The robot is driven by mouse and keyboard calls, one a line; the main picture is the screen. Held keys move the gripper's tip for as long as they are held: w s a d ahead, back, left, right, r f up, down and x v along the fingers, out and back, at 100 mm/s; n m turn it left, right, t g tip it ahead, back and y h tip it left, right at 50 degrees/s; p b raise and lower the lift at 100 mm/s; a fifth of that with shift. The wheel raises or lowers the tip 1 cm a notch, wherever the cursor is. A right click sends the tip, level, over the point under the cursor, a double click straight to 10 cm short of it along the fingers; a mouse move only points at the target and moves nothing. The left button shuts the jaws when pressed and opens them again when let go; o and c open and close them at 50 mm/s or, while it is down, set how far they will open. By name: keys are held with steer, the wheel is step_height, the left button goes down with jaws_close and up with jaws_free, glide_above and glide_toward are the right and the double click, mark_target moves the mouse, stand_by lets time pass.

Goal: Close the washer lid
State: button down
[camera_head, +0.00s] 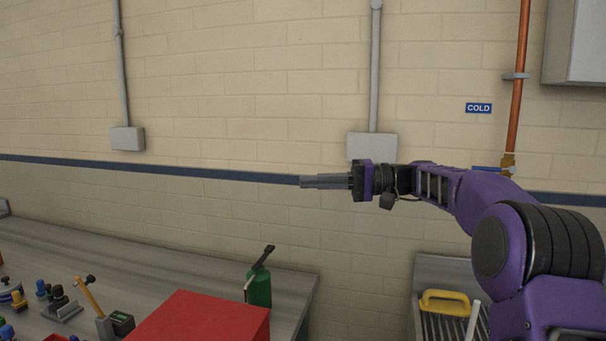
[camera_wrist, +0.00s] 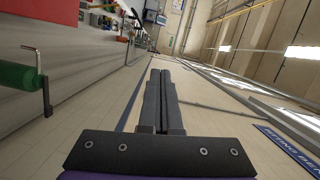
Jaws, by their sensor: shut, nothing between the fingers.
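No washer or washer lid can be made out in either view. My gripper (camera_head: 303,182) is stretched out to the left in front of the brick wall, above the height of the workbench, in the head view. Its two dark fingers lie together with nothing between them. The closed fingers also show in the wrist view (camera_wrist: 162,72), pointing along the wall and touching nothing.
A grey workbench (camera_head: 200,254) at lower left holds a red box (camera_head: 205,318), a green bottle (camera_head: 259,287) and several small tools. A yellow-handled item (camera_head: 445,302) sits over a slatted metal unit at lower right. A copper pipe (camera_head: 519,85) runs down the wall.

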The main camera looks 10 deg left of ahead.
steer(key=s+a, duration=0.5)
steer(key=a, duration=0.3)
steer(key=shift+s+a+f, duration=0.25)
steer(key=shift+s+a, duration=0.05)
steer(key=shift+a, duration=0.1)
steer(key=shift+s, duration=0.1)
